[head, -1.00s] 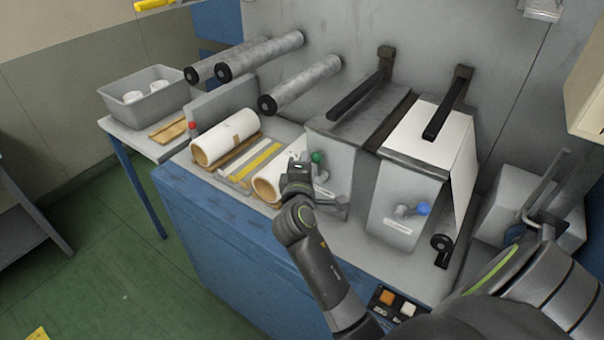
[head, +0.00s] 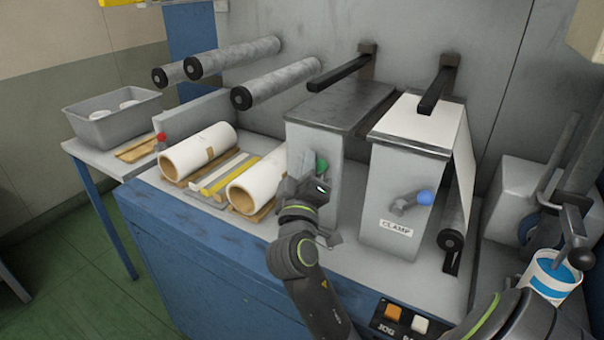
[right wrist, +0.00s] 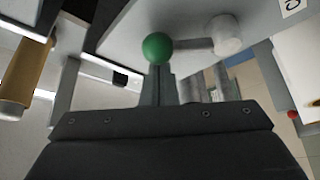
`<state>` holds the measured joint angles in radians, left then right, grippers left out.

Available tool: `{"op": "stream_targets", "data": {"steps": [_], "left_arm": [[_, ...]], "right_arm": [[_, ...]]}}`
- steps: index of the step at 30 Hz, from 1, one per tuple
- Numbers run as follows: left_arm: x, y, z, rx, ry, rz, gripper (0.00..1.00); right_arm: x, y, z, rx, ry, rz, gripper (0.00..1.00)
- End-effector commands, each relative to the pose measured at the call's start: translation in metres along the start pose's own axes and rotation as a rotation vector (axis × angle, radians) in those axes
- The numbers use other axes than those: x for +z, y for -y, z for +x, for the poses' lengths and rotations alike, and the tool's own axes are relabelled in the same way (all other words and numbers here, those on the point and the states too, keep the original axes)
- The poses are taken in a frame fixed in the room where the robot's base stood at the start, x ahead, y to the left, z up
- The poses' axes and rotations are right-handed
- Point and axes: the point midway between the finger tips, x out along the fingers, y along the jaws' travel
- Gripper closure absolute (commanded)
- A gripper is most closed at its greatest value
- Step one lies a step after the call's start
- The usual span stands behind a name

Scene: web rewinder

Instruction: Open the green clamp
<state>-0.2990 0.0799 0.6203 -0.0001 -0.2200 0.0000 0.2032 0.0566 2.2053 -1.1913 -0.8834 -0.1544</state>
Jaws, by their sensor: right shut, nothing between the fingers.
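The green clamp's ball knob (head: 322,168) shows on the front of the left grey housing (head: 314,140). My right gripper (head: 312,178) is in front of that housing, close by the knob, and hides part of the clamp. In the right wrist view the green knob (right wrist: 157,48) is just beyond the tips of my shut fingers (right wrist: 163,76). Whether they touch it I cannot tell. A short grey lever (right wrist: 193,45) runs from the knob to a round pivot (right wrist: 228,35) on the right. My left gripper is not in view.
A second housing on the right carries a blue-knobbed clamp (head: 424,197) and a CLAMP label (head: 396,228). White rolls (head: 197,150) lie on the bench at left. A grey bin (head: 112,112) stands further left. Jog buttons (head: 393,313) are at the front edge.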

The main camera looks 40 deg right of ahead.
Motion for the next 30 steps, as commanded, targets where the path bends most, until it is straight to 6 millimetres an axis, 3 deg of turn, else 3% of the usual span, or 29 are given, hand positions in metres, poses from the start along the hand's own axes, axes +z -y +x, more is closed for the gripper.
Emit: {"op": "stream_targets", "data": {"steps": [12,30], "left_arm": [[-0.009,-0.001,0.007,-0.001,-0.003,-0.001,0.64],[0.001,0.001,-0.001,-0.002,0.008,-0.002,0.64]], "right_arm": [[0.005,-0.002,-0.003,-0.002,-0.001,-0.003,1.00],[-0.004,-0.006,0.003,-0.003,-0.004,-0.002,1.00]]}}
